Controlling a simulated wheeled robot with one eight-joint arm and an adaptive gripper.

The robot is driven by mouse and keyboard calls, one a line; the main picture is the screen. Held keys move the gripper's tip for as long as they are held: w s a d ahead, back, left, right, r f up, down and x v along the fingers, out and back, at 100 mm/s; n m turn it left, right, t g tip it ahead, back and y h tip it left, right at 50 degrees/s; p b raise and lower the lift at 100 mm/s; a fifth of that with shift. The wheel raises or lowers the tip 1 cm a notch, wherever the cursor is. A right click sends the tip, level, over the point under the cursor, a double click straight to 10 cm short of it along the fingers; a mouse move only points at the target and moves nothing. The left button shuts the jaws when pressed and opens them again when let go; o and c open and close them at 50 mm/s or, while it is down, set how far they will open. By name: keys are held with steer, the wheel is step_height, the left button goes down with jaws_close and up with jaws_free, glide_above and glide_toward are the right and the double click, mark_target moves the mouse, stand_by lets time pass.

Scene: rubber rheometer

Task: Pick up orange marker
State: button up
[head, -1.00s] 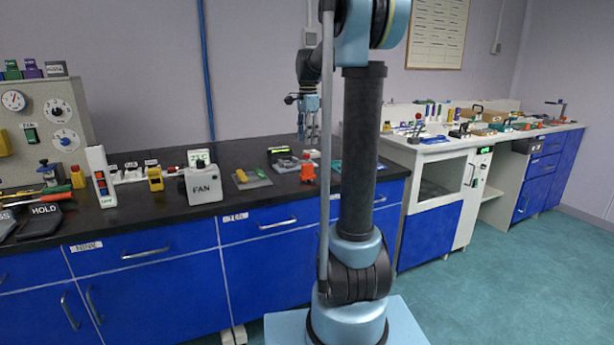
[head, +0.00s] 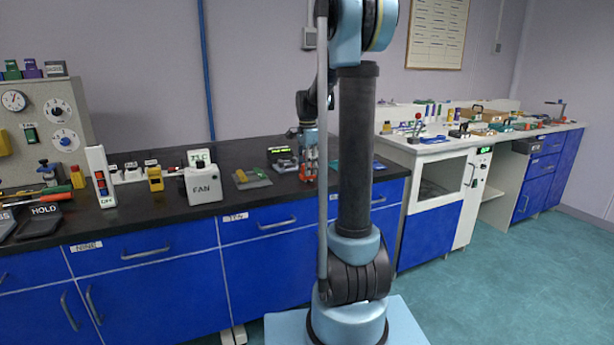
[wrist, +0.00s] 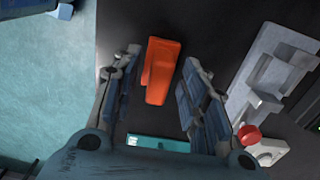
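The orange marker (wrist: 160,70) is a chunky orange block in the wrist view, on the black bench top. In the head view the orange marker (head: 306,173) is near the front edge of the bench, partly covered by my fingers. My gripper (wrist: 163,62) is open, with one finger on each side of the marker and a visible gap on both sides. In the head view my gripper (head: 308,150) points down over the marker. I cannot tell exactly how far down the fingers reach beside it.
A grey fixture (wrist: 270,80) and a red knob (wrist: 248,134) lie right of the fingers in the wrist view. A teal strip (wrist: 158,143) lies near the palm.

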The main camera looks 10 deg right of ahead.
steer(key=shift+f, duration=0.5)
jaws_close()
step_height(320, 180, up, 10)
steer(key=shift+r, duration=0.1)
stand_by(0.5)
steer(key=c, duration=0.8)
jaws_free()
steer(key=shift+c, duration=0.2)
jaws_close()
steer(key=shift+c, duration=0.5)
jaws_free()
